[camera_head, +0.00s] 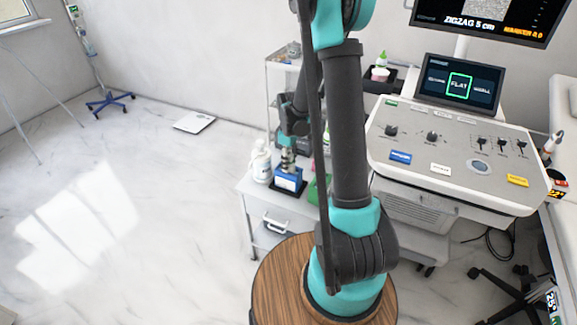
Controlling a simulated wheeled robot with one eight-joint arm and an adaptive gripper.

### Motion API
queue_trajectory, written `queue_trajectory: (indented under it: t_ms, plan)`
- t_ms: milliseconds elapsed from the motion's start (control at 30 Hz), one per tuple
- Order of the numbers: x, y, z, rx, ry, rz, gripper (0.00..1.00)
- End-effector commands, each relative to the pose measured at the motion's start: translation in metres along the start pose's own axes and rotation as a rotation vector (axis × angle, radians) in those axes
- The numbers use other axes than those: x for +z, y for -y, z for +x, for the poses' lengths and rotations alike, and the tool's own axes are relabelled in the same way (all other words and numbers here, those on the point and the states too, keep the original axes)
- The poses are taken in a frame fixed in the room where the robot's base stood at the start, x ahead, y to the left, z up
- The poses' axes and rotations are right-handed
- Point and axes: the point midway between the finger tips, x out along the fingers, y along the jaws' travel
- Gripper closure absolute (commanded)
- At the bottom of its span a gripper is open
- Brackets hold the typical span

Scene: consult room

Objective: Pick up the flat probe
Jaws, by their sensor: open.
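My gripper (290,140) points down over the small white cart (262,196), partly hidden by my own arm. Its jaws are open, just above a blue holder (287,181) on the cart. A small pale piece shows between the jaws and the holder; I cannot tell whether it is the flat probe or whether the jaws touch it. A green holder (313,191) is partly hidden behind my arm. The console screen (459,84) shows "FLAT" in a green frame. A white probe-like item (552,143) stands at the right edge of the console; its type is unclear.
White bottles (261,163) stand left of the blue holder. The console (450,150) with knobs and coloured labels fills the right. A shelf rack stands behind my arm. A flat white scale (194,122) and a blue wheeled stand (110,102) are on the otherwise open floor at left.

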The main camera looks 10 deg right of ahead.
Motion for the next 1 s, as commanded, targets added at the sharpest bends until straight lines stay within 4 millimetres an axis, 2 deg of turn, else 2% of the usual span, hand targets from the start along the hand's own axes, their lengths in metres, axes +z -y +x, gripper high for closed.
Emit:
queue_trajectory:
  t_ms: [167,200,500,567,1000]
  plan:
    - [0.0002,0.0001,0.0002,0.000,0.000,0.000,0.55]
    - [0.0002,0.0001,0.0001,0.000,0.000,0.000,0.57]
    - [0.0002,0.0001,-0.0001,0.000,0.000,0.000,0.94]
    - [0.0002,0.0001,-0.0001,0.000,0.000,0.000,1.00]
    - [0.0004,0.0004,-0.0078,0.000,0.000,0.000,1.00]
